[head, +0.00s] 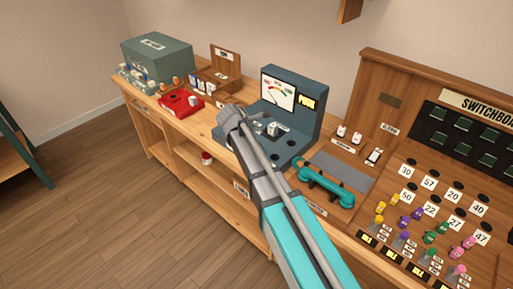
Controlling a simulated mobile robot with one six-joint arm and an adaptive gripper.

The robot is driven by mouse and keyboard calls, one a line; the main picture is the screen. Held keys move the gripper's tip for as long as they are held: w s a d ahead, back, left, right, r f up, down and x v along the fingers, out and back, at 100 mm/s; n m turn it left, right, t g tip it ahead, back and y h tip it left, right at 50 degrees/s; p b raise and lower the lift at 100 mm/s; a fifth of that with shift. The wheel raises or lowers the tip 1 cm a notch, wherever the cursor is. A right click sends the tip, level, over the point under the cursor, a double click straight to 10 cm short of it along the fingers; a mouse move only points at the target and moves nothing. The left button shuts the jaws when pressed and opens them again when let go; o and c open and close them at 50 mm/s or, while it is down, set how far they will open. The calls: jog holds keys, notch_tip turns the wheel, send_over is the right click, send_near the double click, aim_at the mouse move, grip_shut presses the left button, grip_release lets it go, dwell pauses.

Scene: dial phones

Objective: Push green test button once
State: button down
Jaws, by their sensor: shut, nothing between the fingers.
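A dark blue-grey tester (318,112) with a dial gauge (278,92) stands on the wooden counter, at the middle of the head view. A small lit yellow sign (307,101) is beside the gauge. A pale knob (278,129) and dark round sockets (291,143) show on its sloping front panel. I cannot make out a green test button; my arm covers the panel's left part. My gripper (229,117) is shut and empty, over or just in front of the panel's left edge. I cannot tell whether it touches the panel.
A wooden switchboard (398,100) with coloured plugs stands at right. A teal handset (326,187) lies between it and the tester. A red device (181,103) and a grey-green box (157,58) stand at left. A red-and-white can (207,158) sits on the lower shelf.

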jog(key=shift+f+b, duration=2.3)
jog(key=shift+f, duration=0.3)
jog(key=shift+f+b, duration=0.95)
dwell(0.7)
jog(key=shift+r, duration=0.2)
jog(key=shift+r+p, duration=0.8)
jog(key=shift+p, duration=0.15)
jog(key=shift+r, duration=0.1)
jog(key=shift+r+p, duration=2.4)
jog(key=shift+p, duration=0.15)
jog(key=shift+f, duration=0.1)
